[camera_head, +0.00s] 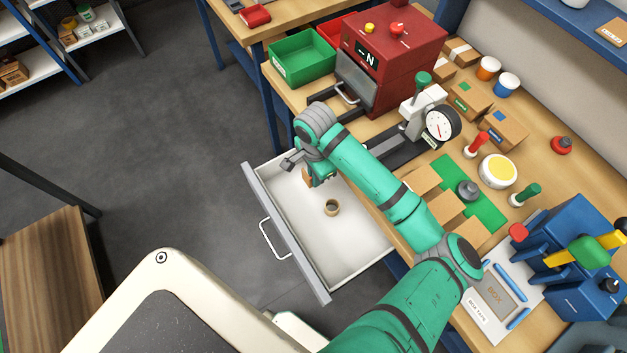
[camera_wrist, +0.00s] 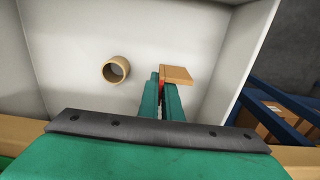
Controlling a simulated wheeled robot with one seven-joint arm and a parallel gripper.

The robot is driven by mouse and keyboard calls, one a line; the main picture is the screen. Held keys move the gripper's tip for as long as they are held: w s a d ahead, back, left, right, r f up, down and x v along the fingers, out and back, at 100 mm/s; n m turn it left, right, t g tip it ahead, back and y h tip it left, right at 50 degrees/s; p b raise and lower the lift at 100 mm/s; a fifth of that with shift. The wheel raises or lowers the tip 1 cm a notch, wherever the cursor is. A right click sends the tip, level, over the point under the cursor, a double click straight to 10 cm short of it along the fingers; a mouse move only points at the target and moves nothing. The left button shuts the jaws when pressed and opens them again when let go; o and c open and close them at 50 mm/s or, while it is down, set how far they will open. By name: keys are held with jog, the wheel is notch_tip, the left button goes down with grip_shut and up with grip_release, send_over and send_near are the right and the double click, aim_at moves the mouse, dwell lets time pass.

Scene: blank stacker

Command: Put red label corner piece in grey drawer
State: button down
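The grey drawer (camera_head: 287,236) is pulled out from under the workbench, with a white inside. My gripper (camera_head: 313,176) is over the drawer's far end. In the wrist view, its green fingers (camera_wrist: 167,92) are close together on a small brown corner piece (camera_wrist: 178,74), with a bit of red between the fingertips. The brown piece also shows beside the gripper in the head view (camera_head: 306,177). I cannot tell whether it touches the drawer floor.
A brown ring (camera_head: 332,208) lies in the drawer, apart from the gripper; it also shows in the wrist view (camera_wrist: 116,69). A green bin (camera_head: 302,58) and a red machine (camera_head: 392,52) stand on the bench behind. The drawer's walls surround the gripper.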

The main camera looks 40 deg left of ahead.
jog(key=shift+w+a+f, duration=0.15)
jog(key=shift+f, duration=0.9)
jog(key=shift+w+a+f, duration=0.15)
jog(key=shift+f, duration=0.85)
jog(key=shift+s+a, duration=0.1)
jog(key=shift+s, duration=0.05)
jog(key=c, duration=2)
grip_release()
jog(key=shift+f, duration=0.1)
